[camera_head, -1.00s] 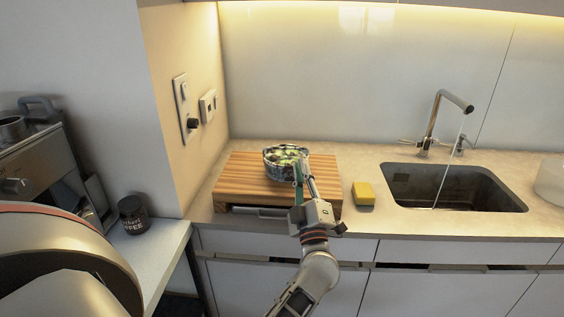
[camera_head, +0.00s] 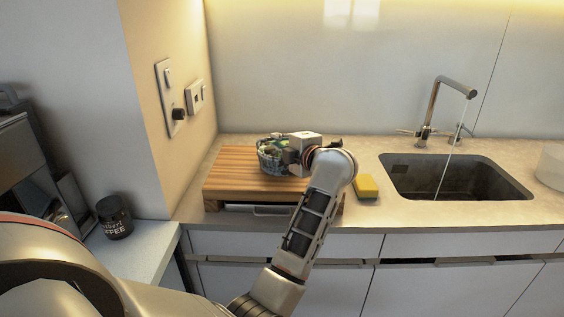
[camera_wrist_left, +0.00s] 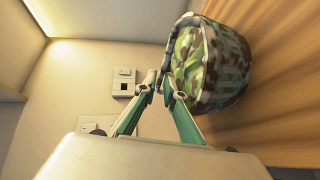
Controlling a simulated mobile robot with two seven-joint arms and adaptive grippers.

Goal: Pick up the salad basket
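The salad basket (camera_head: 268,155) is a round bowl with a mottled green, white and brown pattern and green leaves inside. It stands on the wooden board, partly hidden behind my left gripper (camera_head: 291,158). In the left wrist view the basket (camera_wrist_left: 228,72) is at upper right. My left gripper (camera_wrist_left: 161,82) has its two teal-sided fingers at the basket's near rim, tips a small gap apart. One fingertip overlaps the basket's edge. I cannot tell whether the rim is pinched between them. My right gripper is out of view.
The slatted wooden board (camera_head: 235,180) lies on the counter near the left wall. A yellow sponge (camera_head: 367,186) sits right of it. The sink (camera_head: 450,178) with running tap (camera_head: 432,110) is further right. A dark coffee jar (camera_head: 114,217) stands on a lower surface at left.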

